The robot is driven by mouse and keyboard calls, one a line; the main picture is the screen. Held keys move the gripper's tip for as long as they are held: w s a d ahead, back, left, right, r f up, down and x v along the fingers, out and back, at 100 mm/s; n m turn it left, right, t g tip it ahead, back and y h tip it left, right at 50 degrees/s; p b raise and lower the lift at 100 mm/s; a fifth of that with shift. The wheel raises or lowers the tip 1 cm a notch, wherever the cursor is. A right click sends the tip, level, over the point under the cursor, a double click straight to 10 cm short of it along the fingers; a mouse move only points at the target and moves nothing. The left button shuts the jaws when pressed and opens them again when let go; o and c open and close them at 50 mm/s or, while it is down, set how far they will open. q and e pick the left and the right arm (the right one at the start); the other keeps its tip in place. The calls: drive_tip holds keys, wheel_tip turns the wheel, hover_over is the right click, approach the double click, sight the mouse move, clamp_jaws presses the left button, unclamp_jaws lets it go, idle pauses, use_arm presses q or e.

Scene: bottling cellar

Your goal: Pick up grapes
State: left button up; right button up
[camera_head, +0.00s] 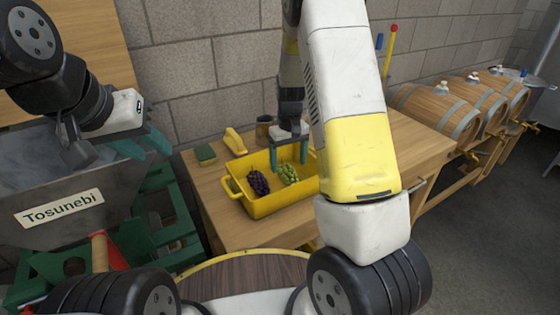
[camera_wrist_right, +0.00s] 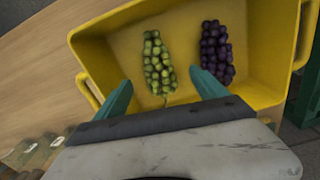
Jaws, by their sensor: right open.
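A bunch of green grapes (camera_head: 289,174) and a bunch of dark purple grapes (camera_head: 258,182) lie in a yellow tub (camera_head: 262,208) on the wooden table. In the right wrist view the green grapes (camera_wrist_right: 158,62) are left of the purple grapes (camera_wrist_right: 216,52). My right gripper (camera_head: 289,166) points down over the tub, near the green grapes. Its teal fingers (camera_wrist_right: 164,95) are apart, with nothing held between them. My left gripper (camera_head: 160,142) is at the left, beside the grey metal bin, away from the tub; its teal fingers are spread and look empty.
The metal bin (camera_head: 100,190) labelled Tosunebi is at the left. Barrels (camera_head: 440,105) rest on a rack at the right. The table left of the tub is clear.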

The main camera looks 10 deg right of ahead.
sight(289, 169)
wheel_tip(289, 169, down, 4)
drive_tip(key=shift+s+d+f, duration=0.1)
drive_tip(key=shift+d, duration=0.05)
drive_tip(key=c, duration=1.1)
drive_tip(key=shift+o, duration=0.2)
